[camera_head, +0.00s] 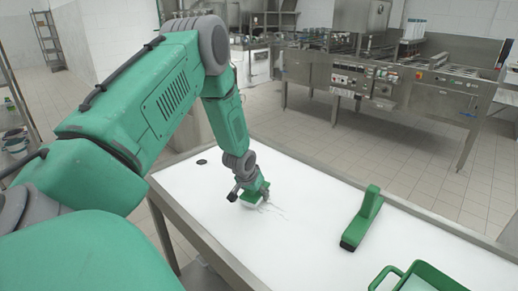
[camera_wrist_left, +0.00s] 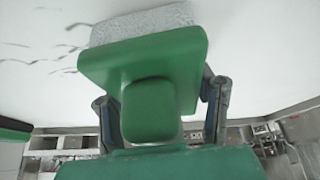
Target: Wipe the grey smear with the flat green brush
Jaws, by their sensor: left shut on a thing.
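My left gripper (camera_head: 250,192) is shut on the flat green brush, low over the white table top. In the left wrist view the brush (camera_wrist_left: 150,60) has a wide green body, a green grip between my fingers and a pale speckled pad at its far edge. The grey smear (camera_head: 274,212) shows as thin streaks on the table just right of the brush. In the left wrist view the streaks lie left of the pad. I cannot tell whether the pad touches the table. My right gripper is not in view.
Another green brush-like tool (camera_head: 362,217) with a dark underside stands on the table at the right. A green tray (camera_head: 428,270) is at the near right corner. A small black disc (camera_head: 201,162) lies at the far left. The table middle is clear.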

